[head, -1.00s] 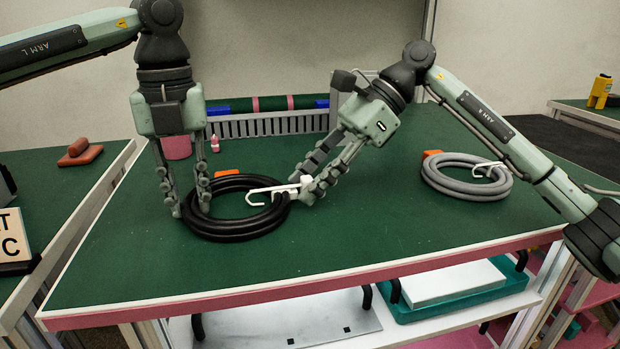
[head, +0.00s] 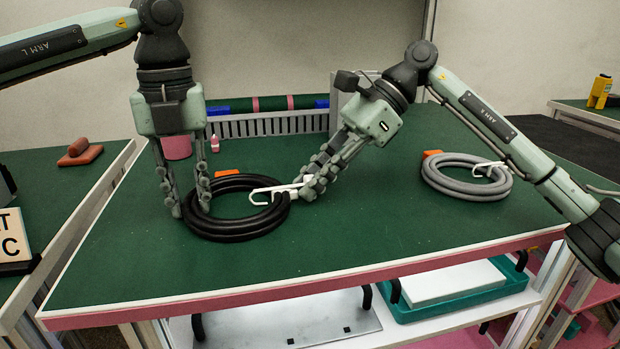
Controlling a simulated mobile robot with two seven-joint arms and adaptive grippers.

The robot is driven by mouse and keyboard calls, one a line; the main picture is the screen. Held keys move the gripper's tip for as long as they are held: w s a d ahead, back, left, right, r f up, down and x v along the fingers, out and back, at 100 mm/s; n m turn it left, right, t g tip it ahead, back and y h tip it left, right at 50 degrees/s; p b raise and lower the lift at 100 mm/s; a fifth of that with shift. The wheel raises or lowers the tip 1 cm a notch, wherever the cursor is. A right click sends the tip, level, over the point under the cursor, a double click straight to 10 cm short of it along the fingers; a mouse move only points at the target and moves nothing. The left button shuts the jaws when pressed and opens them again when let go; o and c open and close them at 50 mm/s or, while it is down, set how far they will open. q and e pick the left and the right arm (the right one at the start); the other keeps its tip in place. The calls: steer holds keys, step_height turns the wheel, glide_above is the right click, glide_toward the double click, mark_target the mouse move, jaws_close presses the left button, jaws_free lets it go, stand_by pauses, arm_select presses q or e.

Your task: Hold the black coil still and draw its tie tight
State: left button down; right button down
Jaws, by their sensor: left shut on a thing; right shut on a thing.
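The black coil (head: 240,231) lies flat on the green table, left of the middle. My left gripper (head: 190,212) points straight down at the coil's left side and is shut on it, its fingers on either side of the strands. A white tie (head: 262,190) loops over the coil's right side. My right gripper (head: 308,188) comes in slanted from the upper right and is shut on the tie's white end, just right of the coil. The fingers partly hide the tie's end. An orange tag (head: 227,173) shows behind the coil.
A grey coil (head: 466,182) with a white tie and an orange tag lies at the right of the table. A pink cup (head: 177,148) and a small pink bottle (head: 215,144) stand at the back left, near a slotted grey rail (head: 270,125). The table's front is clear.

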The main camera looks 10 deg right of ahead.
steer(key=d, duration=0.4)
steer(key=shift+w+d, duration=0.2)
steer(key=shift+d, duration=0.1)
steer(key=c, duration=1.4)
jaws_free()
steer(key=shift+a, duration=0.1)
steer(key=v, duration=1.2)
